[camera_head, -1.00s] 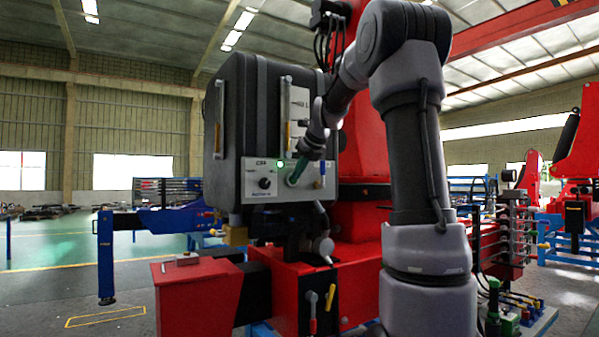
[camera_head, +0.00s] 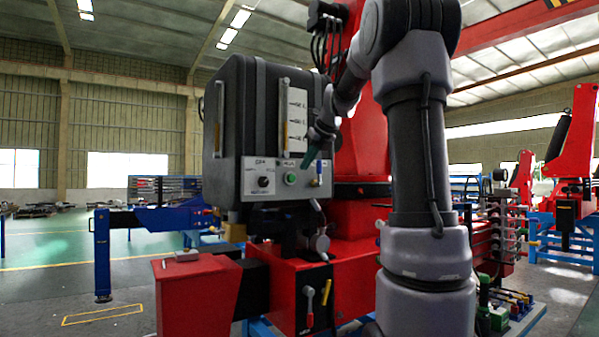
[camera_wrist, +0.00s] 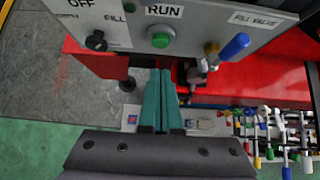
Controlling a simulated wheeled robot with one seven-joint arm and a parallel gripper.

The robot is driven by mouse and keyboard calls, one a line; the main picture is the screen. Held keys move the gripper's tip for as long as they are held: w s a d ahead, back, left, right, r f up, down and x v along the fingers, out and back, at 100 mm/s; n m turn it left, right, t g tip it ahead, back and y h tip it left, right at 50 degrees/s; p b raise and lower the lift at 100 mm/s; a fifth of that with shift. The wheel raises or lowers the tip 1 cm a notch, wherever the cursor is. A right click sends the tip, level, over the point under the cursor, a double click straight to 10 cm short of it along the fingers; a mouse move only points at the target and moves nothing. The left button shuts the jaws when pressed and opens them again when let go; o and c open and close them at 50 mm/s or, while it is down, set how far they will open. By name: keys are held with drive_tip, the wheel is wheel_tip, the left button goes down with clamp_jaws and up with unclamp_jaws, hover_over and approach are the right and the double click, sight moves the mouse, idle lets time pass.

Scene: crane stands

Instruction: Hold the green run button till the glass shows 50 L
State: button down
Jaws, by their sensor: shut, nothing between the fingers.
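The green run button (camera_head: 290,178) is on the grey control panel of the black tank, and it also shows in the wrist view (camera_wrist: 160,37) under the RUN label. My gripper (camera_head: 306,164) has green fingers, shut together and empty. In the wrist view its fingertips (camera_wrist: 160,72) are below the button in the picture, apart from it. The glass (camera_head: 285,115) is a narrow upright tube on the tank front with a yellowish column in its lower part. A white scale plate (camera_head: 297,125) stands beside it; its figures are too small to read surely.
A black selector knob (camera_wrist: 96,41) is left of the button. A blue-handled fill valve (camera_wrist: 235,46) is close on the right. A red crane body (camera_head: 355,225) stands below and behind the panel. Small levers (camera_wrist: 285,130) show at lower right.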

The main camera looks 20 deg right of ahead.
drive_tip(key=a+v, duration=0.1)
drive_tip(key=v, duration=0.5)
drive_tip(key=shift+s+d+r, duration=0.2)
drive_tip(key=shift+d, duration=0.3)
drive_tip(key=shift+s+d+f, duration=0.1)
drive_tip(key=shift+s+f, duration=0.4)
drive_tip(key=shift+s, duration=0.05)
approach(293, 182)
wheel_tip(293, 182, down, 4)
drive_tip(key=shift+w+a+f, duration=0.1)
drive_tip(key=shift+w+a, duration=0.15)
drive_tip(key=shift+w, duration=0.75)
drive_tip(key=shift+w+a, duration=0.2)
drive_tip(key=shift+w, duration=0.75)
